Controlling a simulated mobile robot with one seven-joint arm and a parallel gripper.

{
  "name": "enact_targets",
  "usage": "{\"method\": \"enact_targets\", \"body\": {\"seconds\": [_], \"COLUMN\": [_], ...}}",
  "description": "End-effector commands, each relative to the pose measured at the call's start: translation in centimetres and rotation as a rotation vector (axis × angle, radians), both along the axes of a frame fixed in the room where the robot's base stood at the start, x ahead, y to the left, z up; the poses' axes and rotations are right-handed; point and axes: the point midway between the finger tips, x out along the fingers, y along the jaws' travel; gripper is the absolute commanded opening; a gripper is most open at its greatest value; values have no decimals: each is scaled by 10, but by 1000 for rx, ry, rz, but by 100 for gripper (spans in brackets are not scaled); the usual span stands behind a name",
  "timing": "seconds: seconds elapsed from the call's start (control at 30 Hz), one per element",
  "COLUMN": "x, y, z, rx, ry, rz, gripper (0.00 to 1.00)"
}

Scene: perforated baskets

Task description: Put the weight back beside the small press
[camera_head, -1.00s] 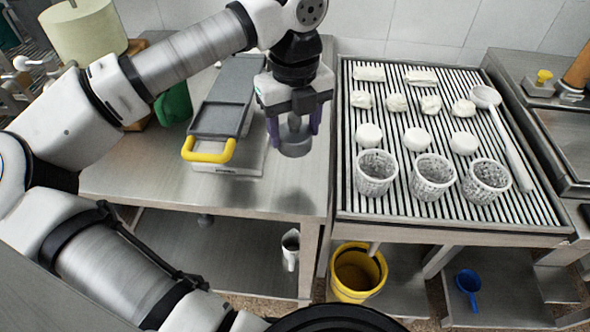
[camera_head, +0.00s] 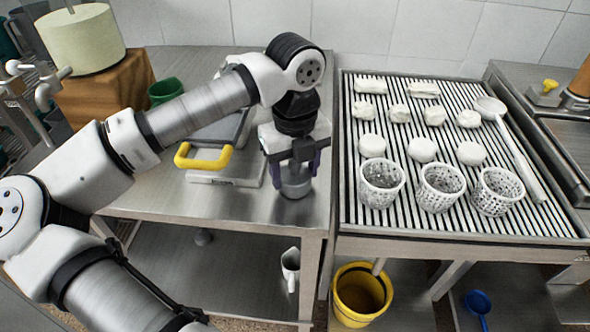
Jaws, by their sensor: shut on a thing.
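The weight (camera_head: 296,184) is a grey metal cylinder held low at the right side of the left steel table. My gripper (camera_head: 293,168) is shut on its upper part, with the purple fingers on either side. The weight's base is at or very close to the tabletop; I cannot tell if it touches. The small press (camera_head: 205,158), with a yellow handle and a grey plate on a pale base, lies just left of the weight. My arm covers part of the press.
A ribbed draining table (camera_head: 415,222) on the right holds several white cheeses and perforated baskets (camera_head: 441,188), plus a ladle (camera_head: 515,150). A green container (camera_head: 165,91) and a wooden block (camera_head: 110,88) stand at the back left. The front of the left table (camera_head: 190,207) is clear.

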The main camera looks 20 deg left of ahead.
Motion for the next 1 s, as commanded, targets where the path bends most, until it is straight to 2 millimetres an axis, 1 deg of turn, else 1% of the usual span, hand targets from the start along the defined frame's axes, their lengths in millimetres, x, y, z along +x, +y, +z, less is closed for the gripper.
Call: {"method": "enact_targets", "body": {"seconds": [0.17,0.2,0.33,0.37,0.63,0.77,0.87,1.0], "x": [0,0,0,0,0,0,1,1], "y": [0,0,0,0,0,0,1,0], "z": [-3,-3,-2,-2,-2,5,21,52], "rx": [0,0,-1,-1,0,1,3,2], "ry": [-1,0,1,1,0,-1,-3,-3], "rz": [0,0,0,0,0,1,1,2], "gripper": [0,59,76,78,78,78,78,78]}}
